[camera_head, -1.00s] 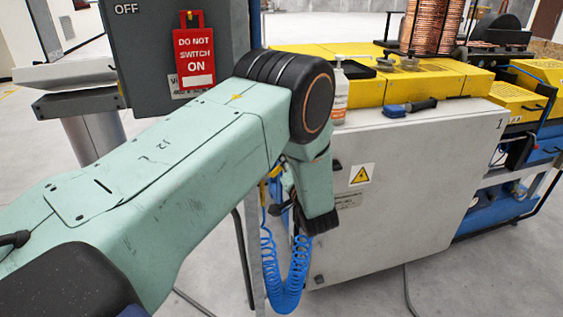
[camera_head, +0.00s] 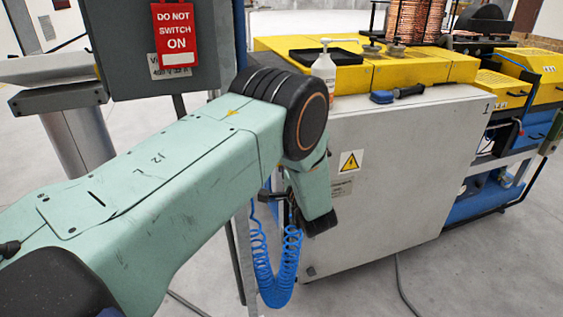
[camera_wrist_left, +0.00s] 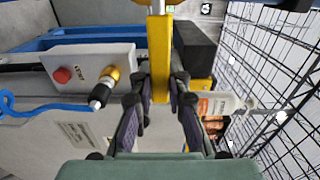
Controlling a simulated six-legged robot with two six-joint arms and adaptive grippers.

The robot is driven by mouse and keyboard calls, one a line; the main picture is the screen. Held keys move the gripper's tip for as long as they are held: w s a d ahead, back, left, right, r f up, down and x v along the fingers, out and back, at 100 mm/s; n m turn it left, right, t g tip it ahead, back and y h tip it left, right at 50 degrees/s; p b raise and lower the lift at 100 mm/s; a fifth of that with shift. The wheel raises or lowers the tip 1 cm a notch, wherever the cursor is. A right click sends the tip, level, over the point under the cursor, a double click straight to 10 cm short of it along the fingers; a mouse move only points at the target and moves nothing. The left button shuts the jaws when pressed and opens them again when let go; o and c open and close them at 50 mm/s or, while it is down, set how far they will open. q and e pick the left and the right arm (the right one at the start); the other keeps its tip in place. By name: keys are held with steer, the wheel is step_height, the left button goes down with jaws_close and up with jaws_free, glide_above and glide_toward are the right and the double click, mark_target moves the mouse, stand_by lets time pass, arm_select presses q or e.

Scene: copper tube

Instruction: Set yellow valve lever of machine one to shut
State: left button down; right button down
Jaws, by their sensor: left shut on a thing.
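The yellow valve lever (camera_wrist_left: 160,45) runs upright in the left wrist view, from the top edge down between my fingers. My left gripper (camera_wrist_left: 163,88) is shut on it, with dark fingers on both sides of its lower end. In the head view my left arm crosses from the left and bends down beside machine one (camera_head: 395,180), the white cabinet marked 1. The fingers and lever are hidden or too small to tell there. My right gripper is in neither view.
A coiled blue hose (camera_head: 270,275) hangs below my left wrist. A grey switch box with a red tag (camera_head: 176,38) stands behind the arm. A red button (camera_wrist_left: 62,75) sits left of the fingers.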

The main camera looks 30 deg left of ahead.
arm_select(q)
steer(key=shift+d+f+m, duration=0.1)
steer(key=shift+f+m, duration=0.2)
steer(key=c, duration=1.3)
jaws_free()
steer(key=shift+r, duration=0.1)
steer(key=v, duration=1.2)
